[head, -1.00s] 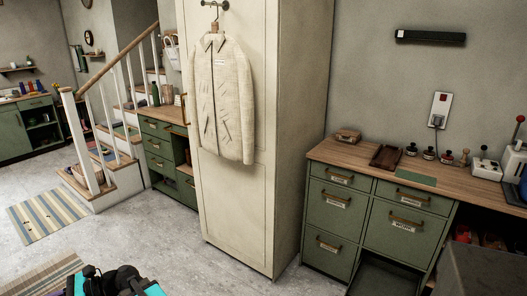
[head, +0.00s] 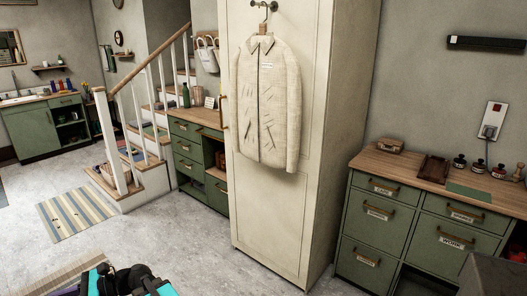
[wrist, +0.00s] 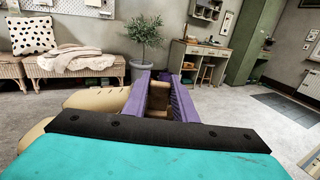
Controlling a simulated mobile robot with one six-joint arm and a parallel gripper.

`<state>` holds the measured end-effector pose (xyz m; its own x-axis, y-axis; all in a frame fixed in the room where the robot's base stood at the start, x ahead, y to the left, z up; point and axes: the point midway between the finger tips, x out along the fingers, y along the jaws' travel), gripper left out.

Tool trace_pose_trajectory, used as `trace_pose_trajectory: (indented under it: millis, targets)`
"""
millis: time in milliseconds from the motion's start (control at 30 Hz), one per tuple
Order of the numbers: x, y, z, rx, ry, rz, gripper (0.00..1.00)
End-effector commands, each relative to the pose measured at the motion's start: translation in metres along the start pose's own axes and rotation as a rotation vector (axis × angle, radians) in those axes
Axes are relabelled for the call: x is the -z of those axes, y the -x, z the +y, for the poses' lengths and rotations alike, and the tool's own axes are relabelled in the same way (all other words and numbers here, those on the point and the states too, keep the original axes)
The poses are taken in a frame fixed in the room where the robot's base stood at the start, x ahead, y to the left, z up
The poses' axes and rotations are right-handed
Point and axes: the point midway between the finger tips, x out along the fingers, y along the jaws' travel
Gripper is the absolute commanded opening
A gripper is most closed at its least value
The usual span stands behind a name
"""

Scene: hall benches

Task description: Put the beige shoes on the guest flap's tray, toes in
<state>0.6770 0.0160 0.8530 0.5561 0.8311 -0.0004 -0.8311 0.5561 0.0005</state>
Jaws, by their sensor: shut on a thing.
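The beige shoes (wrist: 97,98) show in the wrist view, beside and between the purple fingers of my gripper (wrist: 158,88). The fingers are closed on a beige part, and rounded beige ends stick out to the left. The teal and black gripper body hides much of the shoes. In the head view only the teal and black parts of my arm show at the bottom edge, and the shoes cannot be made out there. I cannot pick out a guest flap or its tray in either view.
A tall cream cabinet (head: 330,130) with a hanging jacket (head: 268,110) stands in the middle. Green drawers (head: 380,215) are at right, stairs (head: 135,165) and a striped rug (head: 75,214) at left. A wicker bench (wrist: 75,68) and potted plant (wrist: 146,35) show in the wrist view. The grey floor (head: 180,235) between is clear.

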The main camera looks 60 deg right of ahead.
Motion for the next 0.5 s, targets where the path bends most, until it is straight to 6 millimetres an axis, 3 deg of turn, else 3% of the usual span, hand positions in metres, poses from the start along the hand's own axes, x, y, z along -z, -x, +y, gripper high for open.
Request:
trace_pose_trajectory:
  millis: [500]
  targets:
    - [-0.001, 0.014, -0.01, 0.024, -0.001, -0.002, 0.0]
